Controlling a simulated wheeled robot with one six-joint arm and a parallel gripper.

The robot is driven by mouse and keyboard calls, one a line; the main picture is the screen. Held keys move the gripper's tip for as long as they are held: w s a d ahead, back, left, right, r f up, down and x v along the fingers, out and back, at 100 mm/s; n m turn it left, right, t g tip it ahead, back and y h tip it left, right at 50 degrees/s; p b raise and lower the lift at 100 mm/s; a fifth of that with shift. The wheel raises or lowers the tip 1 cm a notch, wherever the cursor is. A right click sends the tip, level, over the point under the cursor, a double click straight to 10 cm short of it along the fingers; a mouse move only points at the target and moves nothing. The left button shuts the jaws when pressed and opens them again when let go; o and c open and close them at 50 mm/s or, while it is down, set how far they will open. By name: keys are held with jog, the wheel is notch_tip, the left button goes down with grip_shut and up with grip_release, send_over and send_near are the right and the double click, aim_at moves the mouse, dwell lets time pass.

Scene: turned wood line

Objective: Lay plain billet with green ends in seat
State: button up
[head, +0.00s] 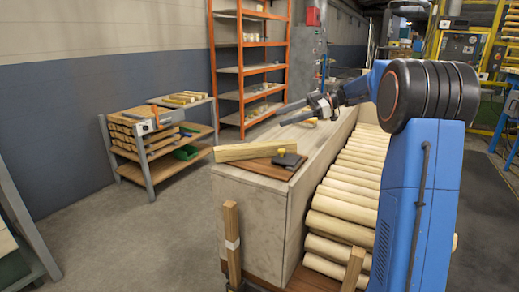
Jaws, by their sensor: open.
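My gripper (316,106) is at the end of my blue and black arm, above the far part of a pale bench top (318,148). It is small in the head view, its jaws are open, and I see nothing between them. A row of round plain billets (348,190) lies in the trough to the right of the bench top. Their visible surfaces are pale wood, and my arm hides part of the row. I cannot make out green ends on any billet. I cannot tell which part is the seat.
A squared wooden piece (248,151) and a black block with a yellow knob (288,158) sit on the near bench top. A small workbench (160,140) and an orange rack (250,65) stand behind at the left.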

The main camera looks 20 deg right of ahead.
aim_at(259, 144)
jog(key=s+d+f+g, duration=0.2)
jog(key=d+f+g, duration=0.1)
jog(key=d+f, duration=0.1)
jog(key=x, duration=1.7)
jog(key=shift+r, duration=0.1)
grip_shut()
